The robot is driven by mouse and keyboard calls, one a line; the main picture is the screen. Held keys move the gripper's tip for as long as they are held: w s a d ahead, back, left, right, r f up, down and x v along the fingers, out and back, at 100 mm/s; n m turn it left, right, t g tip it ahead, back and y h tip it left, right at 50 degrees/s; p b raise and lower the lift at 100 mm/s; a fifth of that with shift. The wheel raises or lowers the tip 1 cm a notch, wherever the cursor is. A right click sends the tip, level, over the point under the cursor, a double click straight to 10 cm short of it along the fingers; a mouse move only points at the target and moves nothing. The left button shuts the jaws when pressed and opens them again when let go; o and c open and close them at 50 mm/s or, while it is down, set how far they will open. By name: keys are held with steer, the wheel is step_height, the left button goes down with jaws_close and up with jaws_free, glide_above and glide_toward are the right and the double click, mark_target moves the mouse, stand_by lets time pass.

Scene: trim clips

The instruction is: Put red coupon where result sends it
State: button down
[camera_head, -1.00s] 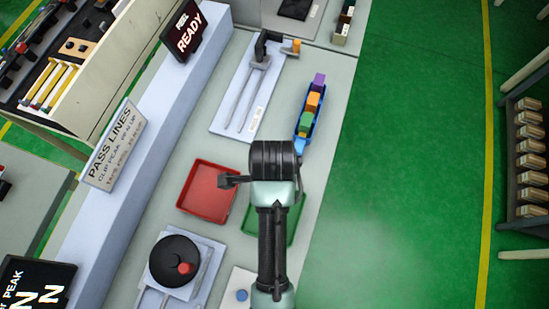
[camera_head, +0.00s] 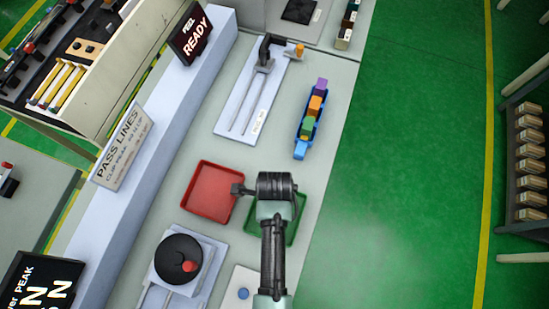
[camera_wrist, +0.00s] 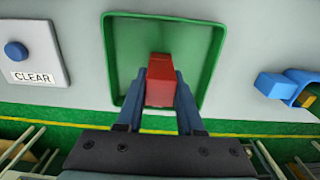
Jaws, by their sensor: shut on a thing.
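The red coupon (camera_wrist: 160,82) is a red block between the blue fingers of my gripper (camera_wrist: 161,90) in the wrist view. My gripper is shut on it. It is held over the green tray (camera_wrist: 208,40), whose floor and rim surround it in that view. In the head view my wrist covers much of the green tray (camera_head: 297,232), and the coupon and fingers are hidden. A red tray (camera_head: 211,192) lies left of it, empty where visible. A display (camera_head: 190,32) reads READY; another (camera_head: 35,290), cut off at the lower left, shows PEAK and N.
A blue holder (camera_head: 302,148) with purple, orange and green blocks stands on the bench. A slide fixture (camera_head: 245,100) lies behind. A round black device (camera_head: 177,260) with a red knob stands in front of the red tray. A PASS LINES sign (camera_head: 124,145) stands left.

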steer(key=shift+f, duration=0.2)
steer(key=c, duration=0.5)
jaws_free()
steer(key=shift+c, duration=0.2)
